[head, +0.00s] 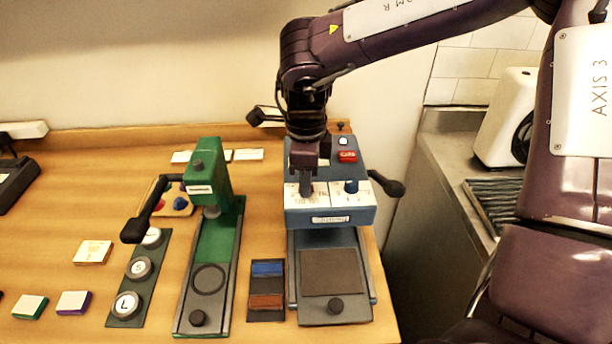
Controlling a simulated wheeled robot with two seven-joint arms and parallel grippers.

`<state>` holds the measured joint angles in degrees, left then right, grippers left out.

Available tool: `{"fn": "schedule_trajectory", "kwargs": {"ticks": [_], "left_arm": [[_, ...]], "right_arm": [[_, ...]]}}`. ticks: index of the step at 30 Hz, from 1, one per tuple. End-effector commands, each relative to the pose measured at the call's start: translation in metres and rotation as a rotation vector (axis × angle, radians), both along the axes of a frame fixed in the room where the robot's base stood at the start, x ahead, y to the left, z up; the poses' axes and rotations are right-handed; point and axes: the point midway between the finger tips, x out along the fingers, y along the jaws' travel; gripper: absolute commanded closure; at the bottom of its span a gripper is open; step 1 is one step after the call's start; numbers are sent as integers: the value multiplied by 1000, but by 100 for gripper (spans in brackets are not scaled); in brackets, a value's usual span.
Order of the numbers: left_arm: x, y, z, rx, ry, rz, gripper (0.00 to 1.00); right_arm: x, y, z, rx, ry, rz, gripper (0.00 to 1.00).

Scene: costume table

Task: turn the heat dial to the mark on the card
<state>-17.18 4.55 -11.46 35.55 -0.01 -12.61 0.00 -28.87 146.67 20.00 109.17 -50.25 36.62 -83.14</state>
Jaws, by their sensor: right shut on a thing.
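A blue heat press (360,211) stands at the right of the wooden table, with a white scale panel on its front. My right gripper (306,180) comes down from above and is shut on the dial at the left of that panel. The fingers mostly hide this dial, so its pointer cannot be read. Printed numbers beside it are too small to read surely. A second, blue knob (351,186) sits to the right on the same panel. White cards (248,155) lie at the back; no mark on them is legible. My left gripper is not in view.
A green press (222,230) with a black lever stands left of the blue one. A tray with a blue and a brown block (267,268) lies between their fronts. Round dies (127,305) and small pads (92,252) lie further left. The blue press's lever (387,184) sticks out right.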

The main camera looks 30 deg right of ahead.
Motion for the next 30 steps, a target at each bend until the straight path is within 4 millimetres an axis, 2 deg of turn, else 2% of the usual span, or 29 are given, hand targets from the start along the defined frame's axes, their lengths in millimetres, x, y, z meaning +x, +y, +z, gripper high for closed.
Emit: {"fn": "schedule_trajectory", "kwargs": {"ticks": [14, 15, 19, 30], "left_arm": [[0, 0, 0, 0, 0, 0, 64], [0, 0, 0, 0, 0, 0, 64], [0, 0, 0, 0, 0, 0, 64], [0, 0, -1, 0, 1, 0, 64]], "right_arm": [[0, 0, 0, 0, -2, 13, 97], [0, 0, 0, 0, -2, 13, 70], [0, 0, 0, 0, -1, 13, 53], [1, 0, 6, 0, -4, 12, 52]]}}
